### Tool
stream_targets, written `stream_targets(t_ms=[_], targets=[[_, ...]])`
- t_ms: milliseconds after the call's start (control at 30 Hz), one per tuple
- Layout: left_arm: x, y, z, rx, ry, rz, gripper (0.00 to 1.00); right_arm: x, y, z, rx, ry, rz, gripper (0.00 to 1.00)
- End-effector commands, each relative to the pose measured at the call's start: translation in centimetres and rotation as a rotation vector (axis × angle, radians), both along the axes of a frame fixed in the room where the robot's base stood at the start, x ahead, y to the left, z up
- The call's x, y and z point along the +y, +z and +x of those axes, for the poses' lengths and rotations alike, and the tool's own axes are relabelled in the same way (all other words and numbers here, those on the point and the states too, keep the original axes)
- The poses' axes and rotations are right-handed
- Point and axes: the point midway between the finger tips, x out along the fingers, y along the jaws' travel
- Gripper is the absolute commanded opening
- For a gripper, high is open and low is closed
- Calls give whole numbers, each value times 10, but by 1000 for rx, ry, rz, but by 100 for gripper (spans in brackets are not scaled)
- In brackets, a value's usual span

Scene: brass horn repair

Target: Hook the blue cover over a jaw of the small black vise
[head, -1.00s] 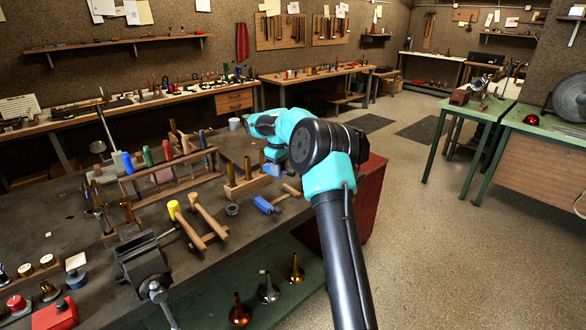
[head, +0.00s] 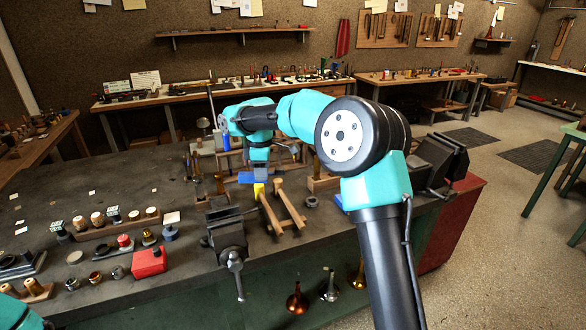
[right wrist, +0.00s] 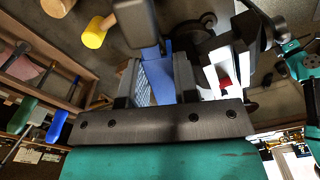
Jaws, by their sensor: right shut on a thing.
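The blue cover (head: 249,178) is in my right gripper (head: 258,168), which is shut on it above the bench. The gripper is behind and a little right of the small black vise (head: 226,228), near the yellow mallet head. In the right wrist view the blue cover (right wrist: 160,78) shows between the two fingers. The vise stands upright at the bench's front edge, its handle hanging down, and no cover shows on its jaws. The cover and vise are apart. Of my left arm only a teal part shows at the lower left; its gripper is out of view.
The yellow-headed mallet (head: 258,188) lies on a wooden rack (head: 287,212) right of the vise. A larger dark vise (head: 440,160) stands at the right end. A red box (head: 149,262) and a row of knobs are to the left. The bench's back left is mostly clear.

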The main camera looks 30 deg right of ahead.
Motion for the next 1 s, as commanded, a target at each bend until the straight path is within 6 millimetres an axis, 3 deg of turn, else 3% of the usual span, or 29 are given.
stream_targets(t_ms=[33,133,333,500,1000], targets=[[0,0,0,0,0,0,43,21,4,-4,-1,57,-3,4],[0,0,0,0,0,0,43,56,11,-12,-4,162,-8,4],[0,0,0,0,0,0,43,101,19,-27,-6,307,-18,4],[0,0,0,0,0,0,43,112,21,-31,-7,343,-20,4],[0,0,0,0,0,0,43,111,17,-31,-7,342,-20,4]])
